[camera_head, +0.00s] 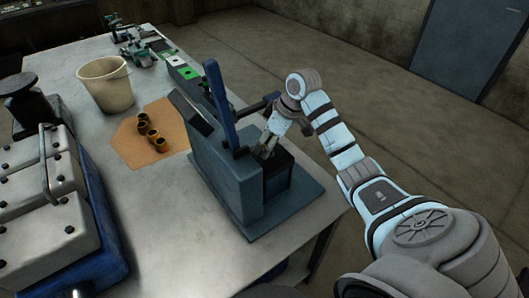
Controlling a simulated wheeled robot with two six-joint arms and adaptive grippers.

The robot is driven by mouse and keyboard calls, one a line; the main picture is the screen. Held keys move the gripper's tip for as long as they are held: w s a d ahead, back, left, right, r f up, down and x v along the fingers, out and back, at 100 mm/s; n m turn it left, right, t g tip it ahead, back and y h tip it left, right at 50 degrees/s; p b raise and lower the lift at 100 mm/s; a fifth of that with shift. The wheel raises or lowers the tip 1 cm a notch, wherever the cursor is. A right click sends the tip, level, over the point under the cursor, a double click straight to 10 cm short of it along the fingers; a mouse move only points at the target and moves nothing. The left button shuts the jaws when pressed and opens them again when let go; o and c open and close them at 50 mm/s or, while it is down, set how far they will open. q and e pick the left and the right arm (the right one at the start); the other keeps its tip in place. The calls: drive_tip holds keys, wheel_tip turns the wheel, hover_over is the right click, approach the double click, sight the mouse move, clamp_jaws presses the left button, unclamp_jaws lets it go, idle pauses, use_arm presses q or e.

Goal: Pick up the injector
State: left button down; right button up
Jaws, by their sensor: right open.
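My right arm comes in from the lower right, and its gripper (265,150) points down beside a blue-grey bench device (218,160) with an upright blue lever (219,102). The gripper is open, just above the dark block (279,175) on the device's right side. I cannot clearly make out an injector; the gripper and the device's upright body may hide it. Whether the fingers touch anything is too small to tell. My left gripper is not in view.
The device stands on a grey metal table (165,235) near its right edge. Several brass-coloured rings (151,132) lie on a brown sheet (128,150). A cream bucket (106,84) stands behind them. An engine with pale covers (40,220) fills the left. Open floor lies right.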

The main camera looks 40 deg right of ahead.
drive_tip(key=shift+s+r, duration=0.2)
drive_tip(key=shift+s, duration=0.15)
clamp_jaws()
drive_tip(key=shift+w, duration=0.15)
